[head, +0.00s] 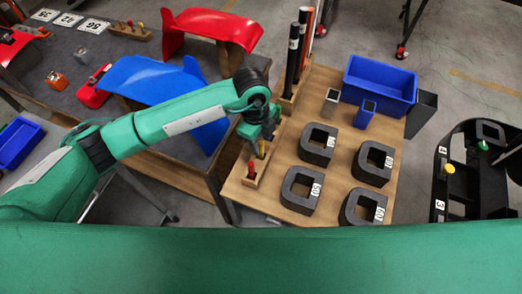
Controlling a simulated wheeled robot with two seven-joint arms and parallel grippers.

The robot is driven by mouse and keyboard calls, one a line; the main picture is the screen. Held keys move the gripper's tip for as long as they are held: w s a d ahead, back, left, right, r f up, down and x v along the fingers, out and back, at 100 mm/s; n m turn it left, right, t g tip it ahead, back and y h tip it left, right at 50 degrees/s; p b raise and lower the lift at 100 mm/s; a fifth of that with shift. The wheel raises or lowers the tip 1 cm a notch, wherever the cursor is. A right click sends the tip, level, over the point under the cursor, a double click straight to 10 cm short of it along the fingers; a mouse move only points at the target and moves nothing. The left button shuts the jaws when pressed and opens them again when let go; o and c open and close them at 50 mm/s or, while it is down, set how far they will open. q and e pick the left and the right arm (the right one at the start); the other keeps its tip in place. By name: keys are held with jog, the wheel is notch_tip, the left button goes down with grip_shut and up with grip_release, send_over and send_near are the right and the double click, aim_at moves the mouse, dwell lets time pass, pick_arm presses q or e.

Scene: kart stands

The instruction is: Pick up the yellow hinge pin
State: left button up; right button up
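The yellow hinge pin (261,149) shows as a small yellow upright piece at the wooden pin block (246,181), on the left edge of the light wooden table. A red pin (251,169) stands in the same block, nearer to me. My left gripper (260,139) points down right over the yellow pin, and its fingers hide part of the pin. I cannot tell whether the fingers are apart or closed on it. My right gripper does not show.
Several dark grey numbered blocks (318,144) stand right of the pin block. Tall black rods (291,62) rise behind it. A blue bin (380,84) is at the back. Blue (158,80) and red (212,27) panels lie left. A black frame (438,187) stands right.

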pick_arm(q)
grip_shut()
